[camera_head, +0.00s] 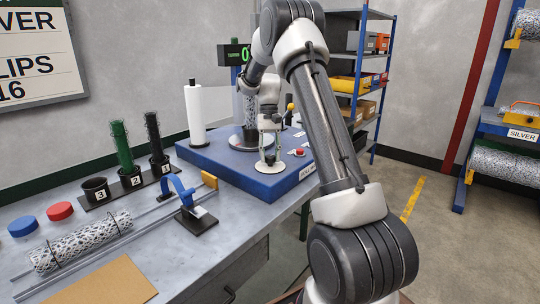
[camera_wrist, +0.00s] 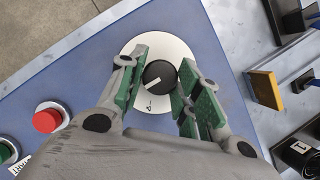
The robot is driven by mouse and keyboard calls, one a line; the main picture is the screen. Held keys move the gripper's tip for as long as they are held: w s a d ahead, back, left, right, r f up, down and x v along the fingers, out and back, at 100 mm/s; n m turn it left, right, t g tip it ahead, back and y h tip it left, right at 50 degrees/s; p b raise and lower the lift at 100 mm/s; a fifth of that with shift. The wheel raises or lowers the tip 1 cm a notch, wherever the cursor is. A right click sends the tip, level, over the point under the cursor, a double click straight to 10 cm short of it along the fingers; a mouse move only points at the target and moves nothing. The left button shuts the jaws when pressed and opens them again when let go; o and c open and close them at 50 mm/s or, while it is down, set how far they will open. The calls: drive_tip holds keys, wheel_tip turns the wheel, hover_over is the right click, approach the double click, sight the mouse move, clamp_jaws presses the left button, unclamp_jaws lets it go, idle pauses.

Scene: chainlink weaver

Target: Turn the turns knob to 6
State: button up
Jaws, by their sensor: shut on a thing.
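The turns knob is a round black knob (camera_wrist: 160,75) with a white pointer mark, on a white dial disc (camera_wrist: 180,48) in the wrist view. Its pointer points to the lower left of that picture. A dark mark, perhaps a 4, shows on the disc below the knob; other markings are hidden or too small to read. My gripper (camera_wrist: 161,68) has its green-padded fingers on both sides of the knob, shut on it. In the head view my gripper (camera_head: 269,150) points down over the white disc (camera_head: 270,167) on the blue machine base (camera_head: 225,165).
A red button (camera_wrist: 47,118) and a green button (camera_wrist: 7,150) sit beside the dial. A display (camera_head: 236,54) with green digits is partly hidden by my arm. A white roll (camera_head: 196,115) stands on the base. A yellow block (camera_head: 209,180) and cups (camera_head: 95,190) are nearby.

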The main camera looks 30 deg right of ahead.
drive_tip(key=o, duration=1)
drive_tip(key=v, duration=1.2)
